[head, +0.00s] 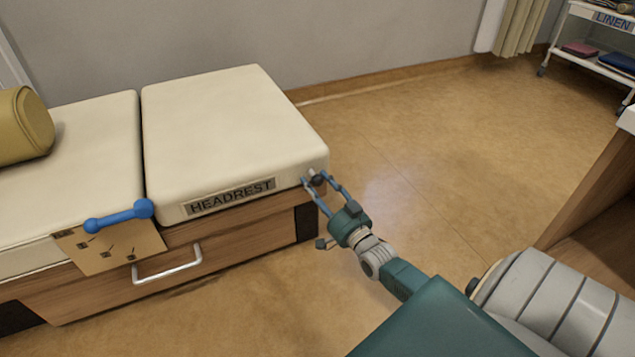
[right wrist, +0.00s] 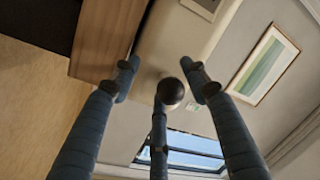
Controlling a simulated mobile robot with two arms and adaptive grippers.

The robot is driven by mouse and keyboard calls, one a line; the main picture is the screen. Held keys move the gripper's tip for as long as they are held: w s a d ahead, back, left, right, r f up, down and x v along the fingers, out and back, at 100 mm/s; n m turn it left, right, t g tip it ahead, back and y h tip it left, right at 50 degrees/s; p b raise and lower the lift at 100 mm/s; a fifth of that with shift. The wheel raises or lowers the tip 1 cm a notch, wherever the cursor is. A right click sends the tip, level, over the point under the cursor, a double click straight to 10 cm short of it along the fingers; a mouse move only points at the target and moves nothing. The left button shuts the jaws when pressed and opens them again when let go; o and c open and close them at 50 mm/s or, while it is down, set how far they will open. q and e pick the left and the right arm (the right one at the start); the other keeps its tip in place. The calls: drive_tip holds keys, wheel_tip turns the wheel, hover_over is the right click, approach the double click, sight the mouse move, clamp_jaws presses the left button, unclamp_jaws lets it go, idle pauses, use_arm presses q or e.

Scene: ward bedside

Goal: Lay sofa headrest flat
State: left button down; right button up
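The cream sofa headrest (head: 225,125), labelled HEADREST, lies flat or nearly flat, about level with the cushion (head: 85,165) on its left. A narrow dark gap separates them. My right gripper (head: 318,182) is at the headrest's front right corner, its fingers apart. In the right wrist view the fingertips (right wrist: 163,82) are spread near the headrest (right wrist: 185,45), with a dark round tip or knob between them. I cannot tell whether they touch it. A blue lever (head: 118,215) lies across a marked tan panel (head: 100,248) on the sofa's front. My left gripper is out of view.
A drawer handle (head: 168,264) sticks out from the wooden base below the lever. An olive bolster (head: 22,125) lies at far left. A linen cart (head: 600,50) stands at the back right. The floor right of the sofa is clear.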

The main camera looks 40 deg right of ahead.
drive_tip(key=shift+r, duration=0.35)
drive_tip(key=s+a+f, duration=0.1)
drive_tip(key=s, duration=1)
drive_tip(key=shift+s+f, duration=0.15)
drive_tip(key=shift+s, duration=0.25)
drive_tip(key=shift+a, duration=0.1)
